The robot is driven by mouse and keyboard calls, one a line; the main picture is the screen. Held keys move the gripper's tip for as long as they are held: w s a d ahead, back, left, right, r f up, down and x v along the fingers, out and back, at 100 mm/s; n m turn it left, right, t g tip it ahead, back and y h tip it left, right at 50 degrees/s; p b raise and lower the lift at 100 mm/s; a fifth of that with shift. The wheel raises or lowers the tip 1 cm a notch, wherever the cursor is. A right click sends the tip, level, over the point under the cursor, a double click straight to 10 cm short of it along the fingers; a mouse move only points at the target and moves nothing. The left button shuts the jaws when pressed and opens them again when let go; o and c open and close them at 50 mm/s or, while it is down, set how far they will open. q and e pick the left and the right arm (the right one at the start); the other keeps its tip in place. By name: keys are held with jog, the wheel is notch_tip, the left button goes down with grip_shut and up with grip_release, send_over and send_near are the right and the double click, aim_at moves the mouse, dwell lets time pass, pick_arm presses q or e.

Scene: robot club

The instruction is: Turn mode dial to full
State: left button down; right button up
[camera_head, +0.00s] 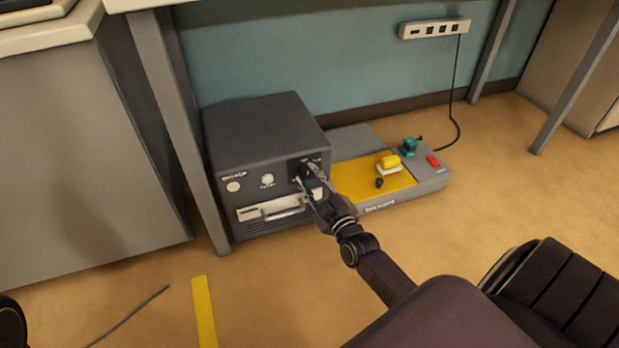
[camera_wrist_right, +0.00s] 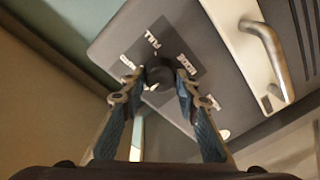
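The mode dial is a round black knob (camera_wrist_right: 158,72) on a dark panel in the right wrist view, with white labels around it; one reads FULL. Its pointer direction is hard to tell. In the head view, it sits on the front of the dark grey box marked BACKUP (camera_head: 262,130), at the upper right, largely hidden by my fingers. My right gripper (camera_head: 307,174) is at the box front. In the right wrist view, my right gripper's fingertips (camera_wrist_right: 158,82) are spread on both sides of the dial, with slight gaps apparent. My left gripper is not in view.
The box has round white buttons and a drawer handle (camera_wrist_right: 267,45). Beside it lies a low grey unit with a yellow plate (camera_head: 350,185) and small parts. Desk legs (camera_head: 180,120) stand close left. A power strip (camera_head: 434,29) hangs behind. Floor in front is mostly clear.

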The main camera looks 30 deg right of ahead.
jog(key=c, duration=0.4)
